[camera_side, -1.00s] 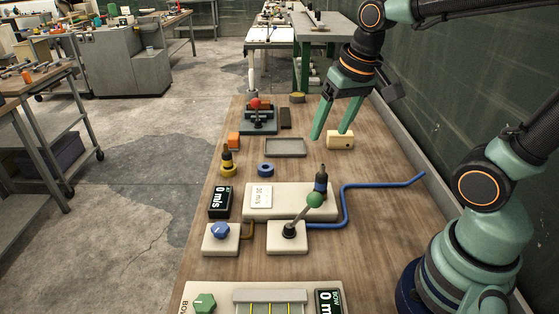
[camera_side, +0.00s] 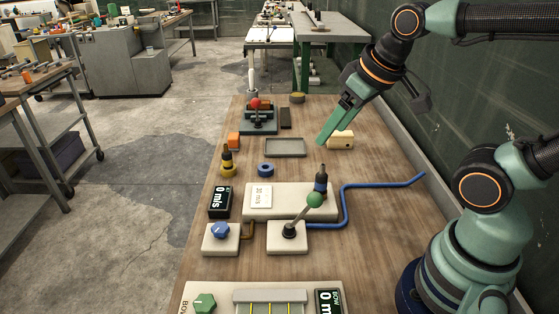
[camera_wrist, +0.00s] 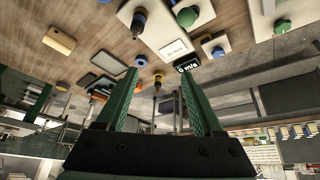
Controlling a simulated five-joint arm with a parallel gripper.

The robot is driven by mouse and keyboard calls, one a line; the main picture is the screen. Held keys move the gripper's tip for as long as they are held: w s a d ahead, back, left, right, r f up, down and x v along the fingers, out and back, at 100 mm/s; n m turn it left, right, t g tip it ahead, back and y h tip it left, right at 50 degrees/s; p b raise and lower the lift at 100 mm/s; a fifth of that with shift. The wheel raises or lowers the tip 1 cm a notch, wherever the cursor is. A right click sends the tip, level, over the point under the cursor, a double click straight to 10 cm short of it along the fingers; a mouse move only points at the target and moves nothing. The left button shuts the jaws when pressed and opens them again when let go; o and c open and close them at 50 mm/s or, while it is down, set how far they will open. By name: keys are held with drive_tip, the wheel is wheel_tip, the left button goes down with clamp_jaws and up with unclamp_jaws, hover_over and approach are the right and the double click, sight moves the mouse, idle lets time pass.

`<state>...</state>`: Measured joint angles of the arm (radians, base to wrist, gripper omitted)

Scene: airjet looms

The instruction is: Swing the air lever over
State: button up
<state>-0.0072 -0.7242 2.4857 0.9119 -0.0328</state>
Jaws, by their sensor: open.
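The air lever (camera_side: 300,217) is a grey rod with a green ball knob (camera_side: 314,200), standing on a white box (camera_side: 288,240) near the front of the bench. The rod leans up and to the right. In the wrist view the green knob (camera_wrist: 187,17) shows near the top edge. My gripper (camera_side: 324,140) is open and empty, above the bench well behind the lever, near the cream block. In the side view its fingers overlap. In the wrist view both fingers (camera_wrist: 160,75) show apart with nothing between them.
A long white block (camera_side: 275,205) with a blue-collared nozzle (camera_side: 321,183) stands just behind the lever. A blue hose (camera_side: 346,205) runs to the right. A blue-knob box (camera_side: 221,238) and a display reading 0 m/s (camera_side: 220,202) lie left. The cream block (camera_side: 341,141) is by my gripper.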

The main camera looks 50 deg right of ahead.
sight(316, 194)
drive_tip(key=a+f+n+g, duration=0.1)
drive_tip(key=n, duration=0.2)
drive_tip(key=a+f+n+g, duration=0.1)
drive_tip(key=f+n+g, duration=0.1)
drive_tip(key=a+f+n+g, duration=0.1)
drive_tip(key=a+n+g, duration=0.1)
drive_tip(key=n, duration=0.1)
drive_tip(key=shift+w+f+n, duration=0.15)
drive_tip(key=shift+f+n, duration=0.15)
drive_tip(key=shift+f, duration=4.4)
drive_tip(key=c, duration=0.9)
drive_tip(key=shift+c, duration=0.2)
